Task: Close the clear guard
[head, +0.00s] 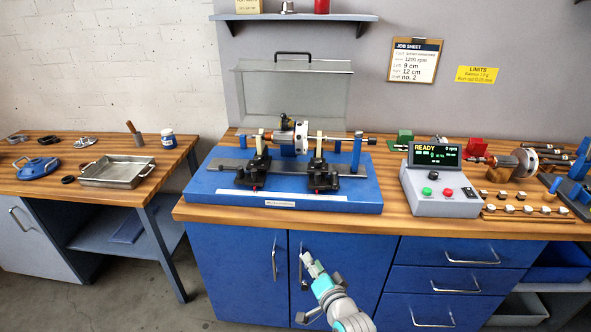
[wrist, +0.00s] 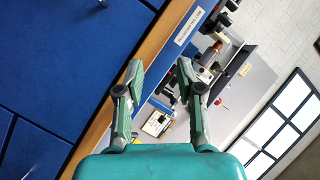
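The clear guard (head: 262,95) stands raised behind the balancing machine in the head view, with a black handle (head: 293,54) along its top edge. The blue machine base (head: 225,192) sits below and in front of it. A rotor (head: 296,137) lies across the two black supports, uncovered. My gripper (head: 313,266) is low in front of the blue cabinet doors, well below and apart from the guard. In the wrist view, its two green fingers (wrist: 158,72) are spread apart with nothing between them. I cannot pick out the guard clearly in the wrist view.
A control box (head: 440,200) with a screen reading READY stands right of the machine. Further right are another rotor (head: 515,162) and several small weights. A shelf (head: 290,17) hangs above the guard. A side table with a metal tray (head: 117,171) is at left.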

